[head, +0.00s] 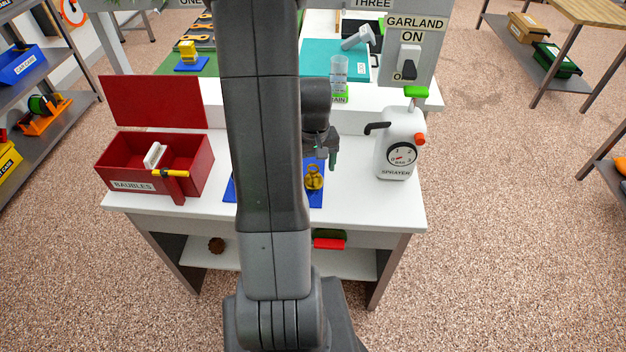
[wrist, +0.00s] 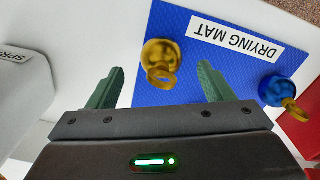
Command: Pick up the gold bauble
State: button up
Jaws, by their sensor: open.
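The gold bauble (head: 314,181) sits on the blue drying mat (head: 316,199) near the front of the white bench. In the wrist view the gold bauble (wrist: 161,55) has a ring on its top and stands on the mat (wrist: 200,85). My gripper (wrist: 160,85) is open, its two green fingers spread to either side of the bauble's place in the picture, touching nothing that I can see. In the head view my gripper (head: 330,158) is above and slightly right of the bauble. My arm hides much of the mat there.
A blue bauble (wrist: 284,92) stands on the mat, right in the wrist view. A white sprayer (head: 399,145) stands right of the mat. An open red box (head: 135,185) labelled BAUBLES is at the left. The white bench (head: 360,198) is bare between mat and sprayer.

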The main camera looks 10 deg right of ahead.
aim_at(313, 172)
jog(key=shift+w+a+f, duration=0.1)
jog(key=shift+w+f, duration=0.05)
jog(key=shift+f, duration=0.8)
jog(key=shift+w+f, duration=0.1)
jog(key=shift+f, duration=0.85)
jog(key=c, duration=0.7)
